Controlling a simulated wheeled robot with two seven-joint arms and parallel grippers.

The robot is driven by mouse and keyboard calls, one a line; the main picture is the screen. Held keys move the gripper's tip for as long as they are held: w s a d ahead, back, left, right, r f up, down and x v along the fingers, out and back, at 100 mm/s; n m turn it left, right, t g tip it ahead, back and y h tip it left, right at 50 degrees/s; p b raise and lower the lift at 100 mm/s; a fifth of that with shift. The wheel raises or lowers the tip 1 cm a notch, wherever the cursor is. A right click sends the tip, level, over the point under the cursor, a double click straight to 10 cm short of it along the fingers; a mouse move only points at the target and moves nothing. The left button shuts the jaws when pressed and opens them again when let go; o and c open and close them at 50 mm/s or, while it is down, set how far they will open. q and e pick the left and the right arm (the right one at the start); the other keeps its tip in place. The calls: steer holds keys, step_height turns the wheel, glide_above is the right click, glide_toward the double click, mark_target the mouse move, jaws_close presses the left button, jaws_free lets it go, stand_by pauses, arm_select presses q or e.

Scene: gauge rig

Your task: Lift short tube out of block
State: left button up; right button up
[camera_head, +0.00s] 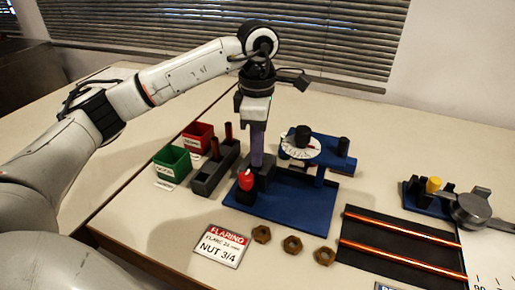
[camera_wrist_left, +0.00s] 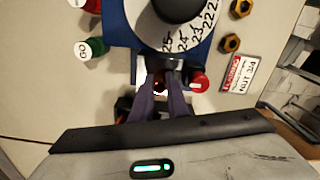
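My left gripper (camera_head: 257,163) points straight down at a black block (camera_head: 264,173) on the left end of a blue base (camera_head: 300,203). In the left wrist view my left gripper (camera_wrist_left: 162,82) has a small gap between its purple fingertips, with a dark reddish-brown round end (camera_wrist_left: 161,87) in it. This may be the short tube; the fingers hide it in the head view. I cannot tell whether they press on it. A red knob (camera_head: 246,181) stands beside the black block. My right gripper is out of view.
Red (camera_head: 197,138) and green (camera_head: 172,163) bins sit at the left. A sign (camera_head: 222,246) and brown nuts (camera_head: 292,244) lie in front. Long copper rods (camera_head: 400,258) lie on a black mat at the right.

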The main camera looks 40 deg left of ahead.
arm_select(q)
jaws_close()
steer(key=shift+s, duration=0.15)
steer(key=o, duration=0.7)
jaws_free()
